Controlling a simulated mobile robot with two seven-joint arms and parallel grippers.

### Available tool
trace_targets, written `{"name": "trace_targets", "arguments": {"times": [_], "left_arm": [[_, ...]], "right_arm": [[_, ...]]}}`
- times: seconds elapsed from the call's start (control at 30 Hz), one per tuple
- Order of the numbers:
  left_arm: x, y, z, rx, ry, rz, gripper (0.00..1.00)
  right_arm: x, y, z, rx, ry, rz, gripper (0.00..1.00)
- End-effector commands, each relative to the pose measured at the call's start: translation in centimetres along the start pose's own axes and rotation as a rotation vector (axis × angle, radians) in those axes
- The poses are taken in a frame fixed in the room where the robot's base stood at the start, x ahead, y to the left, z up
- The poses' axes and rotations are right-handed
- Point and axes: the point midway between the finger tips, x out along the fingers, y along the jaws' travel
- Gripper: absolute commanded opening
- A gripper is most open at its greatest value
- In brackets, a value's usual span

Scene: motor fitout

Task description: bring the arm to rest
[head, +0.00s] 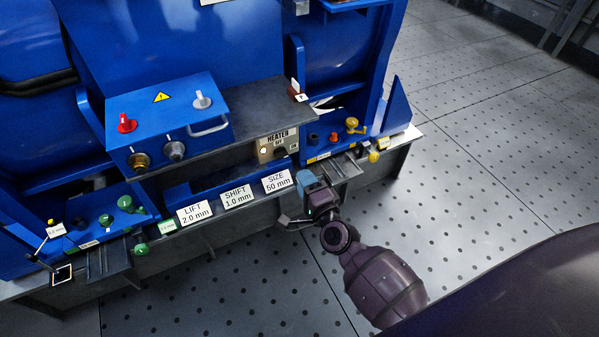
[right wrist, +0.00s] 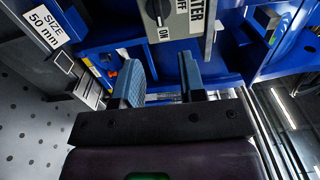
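My right arm comes in from the lower right in the head view. Its gripper (head: 308,177) is at the front edge of the blue machine, just right of the "SIZE 50 mm" label (head: 277,181) and below the heater switch box (head: 277,147). In the right wrist view the two blue-grey fingers of my right gripper (right wrist: 160,70) stand apart with nothing between them. Beyond them is the heater box (right wrist: 192,28) with its black knob (right wrist: 158,10); the fingers look apart from it. My left gripper is in neither view.
A blue control box (head: 168,120) with a red knob (head: 126,123) stands on the machine's shelf. Yellow fittings (head: 353,125) sit right of the gripper, green ones (head: 126,203) at the left. The dotted floor (head: 480,170) at right is clear.

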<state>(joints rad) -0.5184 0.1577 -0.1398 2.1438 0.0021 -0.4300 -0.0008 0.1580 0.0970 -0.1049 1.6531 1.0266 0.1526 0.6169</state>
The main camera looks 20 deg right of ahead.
Motion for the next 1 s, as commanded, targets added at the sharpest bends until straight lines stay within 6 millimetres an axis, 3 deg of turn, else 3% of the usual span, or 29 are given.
{"name": "trace_targets", "arguments": {"times": [0.77,0.87,1.0], "left_arm": [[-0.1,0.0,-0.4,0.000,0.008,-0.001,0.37],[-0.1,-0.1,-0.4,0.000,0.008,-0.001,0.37],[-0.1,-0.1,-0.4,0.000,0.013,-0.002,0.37]], "right_arm": [[-0.8,0.0,0.1,-0.018,-0.002,0.001,0.37],[-0.8,0.3,0.6,-0.116,-0.038,0.019,0.37],[-0.7,-1.0,2.4,-0.423,-0.139,0.013,0.37]]}}
